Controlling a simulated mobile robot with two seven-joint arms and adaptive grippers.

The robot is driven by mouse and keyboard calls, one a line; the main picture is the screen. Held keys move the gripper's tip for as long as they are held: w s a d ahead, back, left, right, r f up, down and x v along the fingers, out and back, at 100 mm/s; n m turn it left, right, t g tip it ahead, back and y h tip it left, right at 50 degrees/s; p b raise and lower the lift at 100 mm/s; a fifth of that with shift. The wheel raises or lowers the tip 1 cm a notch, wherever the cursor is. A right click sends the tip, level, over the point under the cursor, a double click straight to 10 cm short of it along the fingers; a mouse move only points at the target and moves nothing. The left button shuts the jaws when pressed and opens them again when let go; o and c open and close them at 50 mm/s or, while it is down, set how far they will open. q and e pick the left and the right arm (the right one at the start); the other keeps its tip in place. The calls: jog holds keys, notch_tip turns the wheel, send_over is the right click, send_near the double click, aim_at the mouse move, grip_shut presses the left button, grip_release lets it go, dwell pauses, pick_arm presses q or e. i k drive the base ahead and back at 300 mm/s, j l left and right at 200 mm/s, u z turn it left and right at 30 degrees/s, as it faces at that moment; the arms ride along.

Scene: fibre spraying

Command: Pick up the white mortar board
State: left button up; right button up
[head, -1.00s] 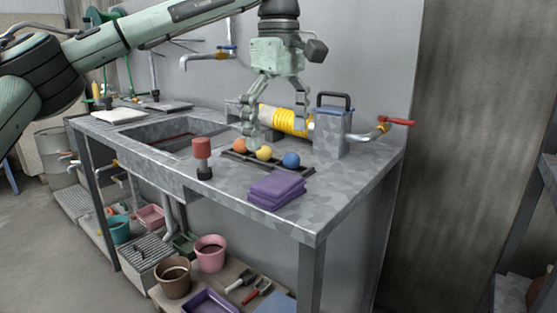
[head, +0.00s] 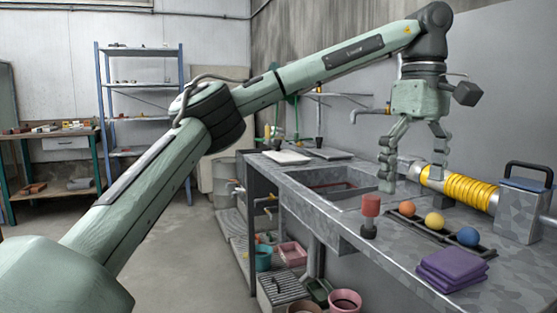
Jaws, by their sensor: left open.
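A flat white board (head: 287,157), which looks like the mortar board, lies at the far left end of the grey counter (head: 335,205), beyond the sink. My left gripper (head: 413,176) is open and empty, pointing down over the counter by the yellow coiled hose. It is well to the right of the white board and apart from it. My right gripper is out of view.
A darker flat board (head: 331,153) lies just right of the white one. The sink basin (head: 340,183) lies between it and a red-topped tool (head: 370,215). Coloured balls (head: 434,222), purple cloths (head: 452,268) and a grey box (head: 520,205) crowd the right. Floor at left is clear.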

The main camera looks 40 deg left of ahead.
aim_at(284, 158)
jog(key=u, duration=1.3)
